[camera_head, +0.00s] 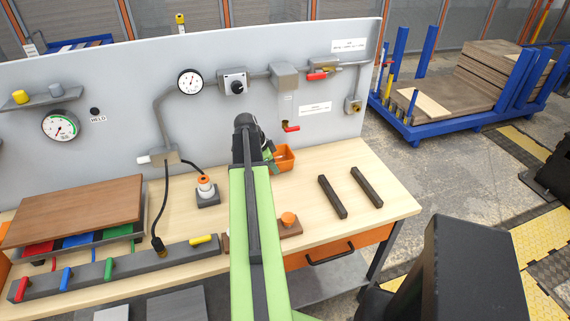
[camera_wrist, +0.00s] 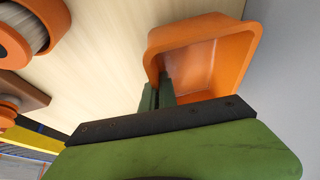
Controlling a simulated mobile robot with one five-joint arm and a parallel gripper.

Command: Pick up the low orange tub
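The low orange tub (camera_head: 287,154) stands upright at the back of the wooden bench, close to the grey panel. In the wrist view the tub (camera_wrist: 205,33) is seen from above, open and apparently empty. My gripper (camera_wrist: 158,93) is at the tub's near left wall, one green finger outside and one inside. The fingers are close together with the wall between them, so they look shut on it. In the head view my gripper (camera_head: 269,156) is at the tub's left side, partly hidden by my arm. The tub's lower near side is hidden in the wrist view.
Two dark bars (camera_head: 333,197) lie on the bench to the right. An orange knob on a brown block (camera_head: 290,222) is in front.

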